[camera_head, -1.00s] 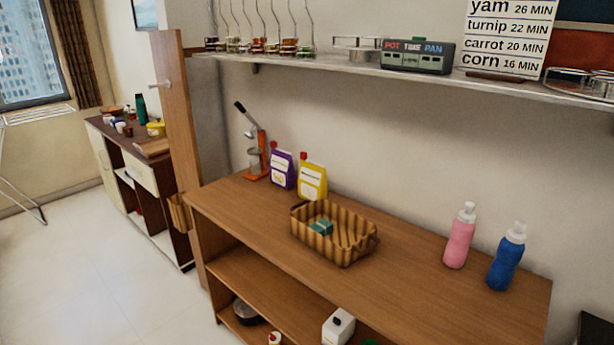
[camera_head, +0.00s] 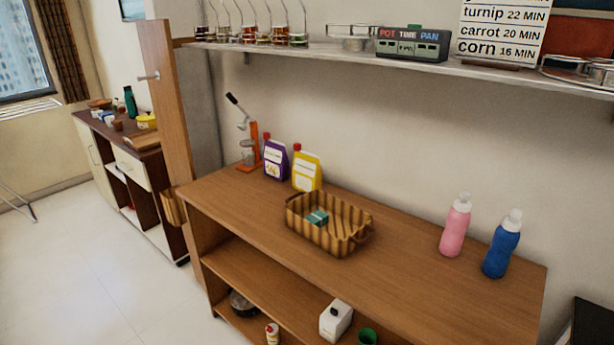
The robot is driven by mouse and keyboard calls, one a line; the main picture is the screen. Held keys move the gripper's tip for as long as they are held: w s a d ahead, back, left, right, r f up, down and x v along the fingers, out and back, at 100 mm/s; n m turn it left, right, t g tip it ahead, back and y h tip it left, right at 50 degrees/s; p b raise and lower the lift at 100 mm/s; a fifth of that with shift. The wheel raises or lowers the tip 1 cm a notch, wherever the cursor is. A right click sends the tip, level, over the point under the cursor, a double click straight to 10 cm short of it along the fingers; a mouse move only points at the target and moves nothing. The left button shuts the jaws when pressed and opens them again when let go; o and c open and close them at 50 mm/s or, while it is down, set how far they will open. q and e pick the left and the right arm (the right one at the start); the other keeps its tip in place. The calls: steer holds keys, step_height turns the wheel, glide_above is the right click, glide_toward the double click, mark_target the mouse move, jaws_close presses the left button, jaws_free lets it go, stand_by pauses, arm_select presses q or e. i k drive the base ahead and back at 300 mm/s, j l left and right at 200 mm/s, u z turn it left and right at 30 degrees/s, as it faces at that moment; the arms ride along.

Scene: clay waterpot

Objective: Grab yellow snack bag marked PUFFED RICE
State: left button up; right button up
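A yellow bag-shaped pack (camera_head: 306,172) with a white label and a red cap stands upright on the wooden table, behind the basket. Its print is too small to read. A purple pack (camera_head: 275,160) of like shape, also with a red cap, stands just to its left. Neither of my grippers shows in the head view.
The wooden table (camera_head: 410,285) holds a striped brown basket (camera_head: 335,241) with a teal item (camera_head: 317,217) inside, an orange press (camera_head: 248,152), a pink bottle (camera_head: 455,226) and a blue bottle (camera_head: 501,247). A wall shelf (camera_head: 470,75) hangs above. Floor at left is clear.

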mark_target(306, 171)
steer(key=i+j+z, duration=0.1)
steer(key=i+j, duration=0.15)
steer(key=i+j+z, duration=0.1)
steer(key=i+j, duration=0.15)
steer(key=j, duration=0.2)
steer(key=i+j+z, duration=0.1)
steer(key=j, duration=0.3)
steer(key=i+j+z, duration=0.1)
steer(key=i+j, duration=0.2)
steer(key=i+j+z, duration=0.15)
steer(key=j, duration=0.35)
